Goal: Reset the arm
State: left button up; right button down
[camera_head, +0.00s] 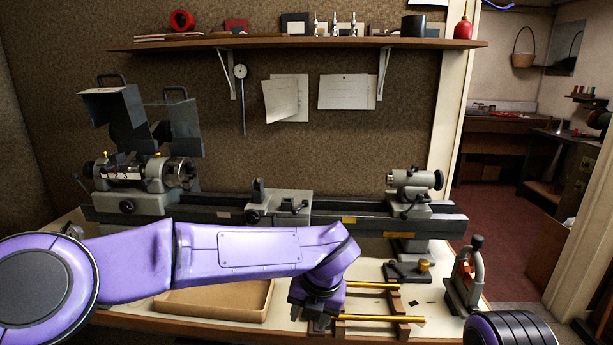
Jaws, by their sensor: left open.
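My left arm, purple, reaches in from the left across the front of the bench. My left gripper (318,318) points down over the bench top, next to the left ends of two brass rods (375,319). It is open, and I see nothing held in it. I cannot tell whether it touches the rods or their rack. A rounded purple and black part of my right arm shows at the bottom right corner; the right gripper is out of view.
A grey lathe (340,212) runs along the back of the bench. A small upright clamp (466,278) stands at the bench's right end. A shelf (300,42) hangs above. A doorway opens on the right.

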pick_arm(q)
jog(key=s+a+f+m+t+y, duration=0.3)
jog(key=a+f+m+t, duration=0.3)
jog(key=a+f+m, duration=1.2)
jog(key=s+a+f+m+g, duration=0.1)
jog(key=s+a+f+m, duration=0.2)
jog(key=s, duration=0.6)
jog(key=s+a+f+m+g+h, duration=0.1)
jog(key=s+a+f, duration=0.4)
jog(key=s, duration=0.5)
jog(key=s+a+f+m+g, duration=0.3)
jog(key=s+f, duration=0.4)
jog(key=s, duration=0.3)
jog(key=shift+a+m, duration=0.9)
jog(key=shift+a, duration=0.05)
